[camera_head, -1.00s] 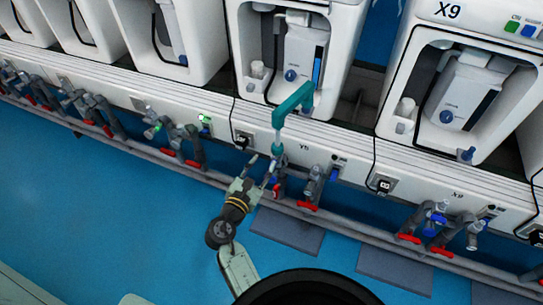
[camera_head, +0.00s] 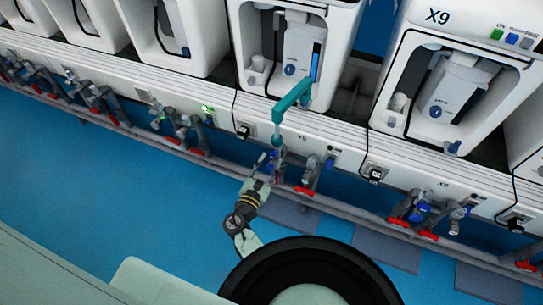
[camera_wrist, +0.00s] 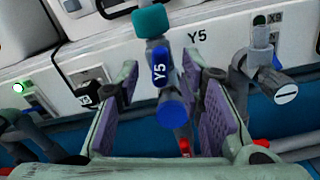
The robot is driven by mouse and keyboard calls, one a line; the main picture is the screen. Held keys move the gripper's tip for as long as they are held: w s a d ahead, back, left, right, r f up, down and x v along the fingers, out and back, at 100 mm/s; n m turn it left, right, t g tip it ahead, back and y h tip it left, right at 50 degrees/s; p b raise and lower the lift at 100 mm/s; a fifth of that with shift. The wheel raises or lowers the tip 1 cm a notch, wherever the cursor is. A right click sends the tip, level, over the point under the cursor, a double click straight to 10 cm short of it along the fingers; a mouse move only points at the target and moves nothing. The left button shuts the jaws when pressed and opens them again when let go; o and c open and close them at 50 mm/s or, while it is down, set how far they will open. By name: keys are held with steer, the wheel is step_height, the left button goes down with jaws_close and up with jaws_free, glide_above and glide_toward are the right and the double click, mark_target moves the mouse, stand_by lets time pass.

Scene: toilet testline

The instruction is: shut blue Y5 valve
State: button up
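The blue Y5 valve (camera_wrist: 172,112) has a blue tag marked Y5 and a round blue end. It sits on a grey pipe under a teal fitting (camera_wrist: 152,20). In the wrist view my gripper (camera_wrist: 170,100) is open, with one purple-padded finger on each side of the valve. I see gaps between the pads and the blue end; contact is not visible. In the head view my gripper (camera_head: 267,168) is at the valve (camera_head: 274,156), below the teal arm (camera_head: 292,100), and partly hides it.
A neighbouring grey valve (camera_wrist: 262,65) stands close on the right in the wrist view. Red handles (camera_head: 304,190) stick out low along the pipe rail. Black cables hang from the white units.

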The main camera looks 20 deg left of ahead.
steer(key=shift+w, duration=1.3)
steer(key=shift+c, duration=0.4)
jaws_close()
